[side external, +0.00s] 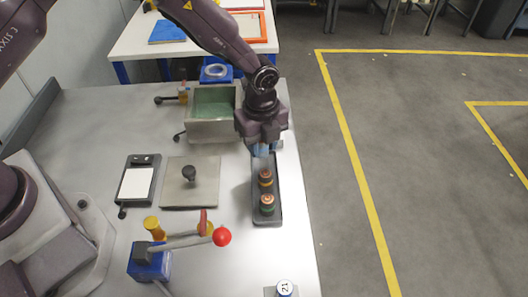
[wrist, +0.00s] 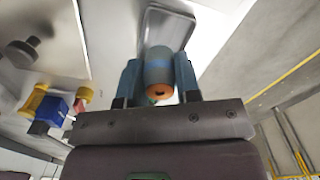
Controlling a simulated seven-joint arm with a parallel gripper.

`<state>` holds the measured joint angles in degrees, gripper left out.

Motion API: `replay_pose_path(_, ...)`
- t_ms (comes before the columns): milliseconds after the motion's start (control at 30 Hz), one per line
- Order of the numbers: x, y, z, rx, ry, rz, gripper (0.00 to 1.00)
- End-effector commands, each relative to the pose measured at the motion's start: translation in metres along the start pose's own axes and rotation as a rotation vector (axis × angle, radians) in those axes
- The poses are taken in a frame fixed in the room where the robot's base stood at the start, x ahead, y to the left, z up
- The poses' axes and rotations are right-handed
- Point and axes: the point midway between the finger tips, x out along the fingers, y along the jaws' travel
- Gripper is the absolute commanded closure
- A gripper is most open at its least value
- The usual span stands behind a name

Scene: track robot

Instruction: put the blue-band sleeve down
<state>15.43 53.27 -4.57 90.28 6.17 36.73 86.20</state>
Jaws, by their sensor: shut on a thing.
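My gripper (side external: 262,150) is above the far end of a long dark tray (side external: 257,195) in the side view. In the wrist view my gripper (wrist: 158,85) has its blue fingers shut on either side of the blue-band sleeve (wrist: 158,68), a grey-green cylinder with a blue band and an orange end with a dark hole. The sleeve is hidden by the fingers in the side view. Two other sleeves stand in the tray: one with an orange band (side external: 265,178) and a green one (side external: 267,205) nearer the camera. I cannot tell whether the held sleeve touches the tray.
A grey open bin (side external: 213,130) with a green inside stands left of my gripper. A square plate with a black knob (side external: 189,174) and a black-framed white pad (side external: 138,184) lie further left. A blue block with a red-balled lever (side external: 221,237) stands nearer the camera.

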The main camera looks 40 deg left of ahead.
Motion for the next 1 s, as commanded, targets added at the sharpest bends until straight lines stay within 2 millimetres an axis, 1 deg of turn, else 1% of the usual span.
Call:
replay_pose_path(100, 0.011, -0.007, 0.000, 0.001, 0.000, 0.001, 0.95)
replay_pose_path(200, 0.027, -0.006, 0.000, 0.001, 0.000, 0.003, 0.95)
replay_pose_path(300, 0.036, -0.006, 0.000, 0.001, 0.000, 0.000, 0.95)
replay_pose_path(700, 0.041, -0.006, 0.000, 0.000, 0.000, -0.001, 0.95)
replay_pose_path(733, 0.041, -0.006, 0.000, 0.000, 0.000, -0.001, 0.65)
replay_pose_path(767, 0.040, -0.006, 0.000, 0.000, 0.000, -0.001, 0.58)
replay_pose_path(800, 0.040, -0.006, 0.000, 0.000, 0.000, -0.001, 0.49)
replay_pose_path(833, 0.040, -0.006, 0.000, 0.000, 0.000, -0.001, 0.44)
replay_pose_path(1000, 0.041, -0.006, 0.000, 0.000, 0.000, 0.000, 0.44)
